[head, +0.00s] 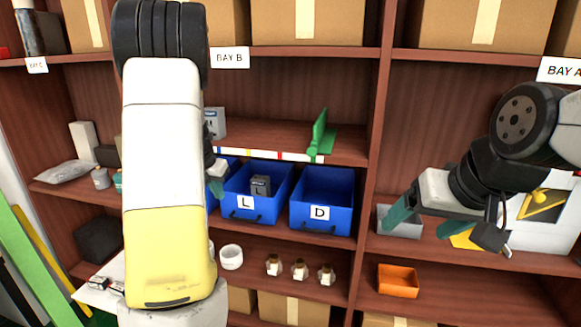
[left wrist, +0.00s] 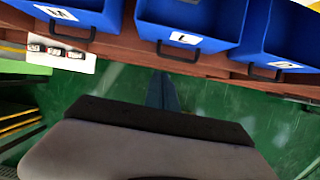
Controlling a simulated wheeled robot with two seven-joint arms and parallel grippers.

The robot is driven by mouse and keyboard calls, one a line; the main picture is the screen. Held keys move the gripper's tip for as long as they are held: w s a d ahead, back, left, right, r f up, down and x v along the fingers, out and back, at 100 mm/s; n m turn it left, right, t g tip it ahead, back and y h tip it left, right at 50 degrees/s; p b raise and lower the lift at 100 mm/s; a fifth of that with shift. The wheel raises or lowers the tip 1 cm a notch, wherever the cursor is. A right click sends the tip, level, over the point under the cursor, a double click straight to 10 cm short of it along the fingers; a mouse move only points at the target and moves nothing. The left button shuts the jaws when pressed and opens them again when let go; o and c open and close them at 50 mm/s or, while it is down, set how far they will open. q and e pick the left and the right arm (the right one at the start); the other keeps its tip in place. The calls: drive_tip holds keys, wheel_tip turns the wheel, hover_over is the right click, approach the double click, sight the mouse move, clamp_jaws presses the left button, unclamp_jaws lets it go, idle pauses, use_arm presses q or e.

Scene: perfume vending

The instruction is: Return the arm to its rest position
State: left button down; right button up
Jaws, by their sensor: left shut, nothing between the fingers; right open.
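My left arm, white and yellow, fills the left-centre of the head view. My left gripper (head: 216,182) is mostly hidden behind it; only a teal finger part shows, just left of the L bin. In the left wrist view my left gripper (left wrist: 163,92) is shut and empty, its fingers together over green floor, below the bins' front edge. My right gripper (head: 446,232) is open and empty in front of the right bay, its teal fingers wide apart.
Blue bins L (head: 268,212) and D (head: 330,220) stand on the middle shelf; bin M (left wrist: 85,14) shows in the left wrist view. A dark box (head: 260,186) sits in bin L. Small bottles (head: 299,270) and an orange tray (head: 398,280) are on the lower shelf.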

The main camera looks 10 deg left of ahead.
use_arm(q)
drive_tip(key=s+d+r+m+t+h, duration=0.1)
drive_tip(key=s+d+r+m+h, duration=0.2)
drive_tip(key=s+d+r+m, duration=1.35)
drive_tip(key=s+d+f+m+y, duration=0.1)
drive_tip(key=s+d+f+m, duration=0.1)
drive_tip(key=s+m, duration=1)
drive_tip(key=d+m, duration=0.1)
drive_tip(key=m, duration=0.6)
drive_tip(key=shift+d+f+t, duration=0.15)
drive_tip(key=shift+d+t, duration=0.2)
drive_tip(key=shift+t, duration=0.05)
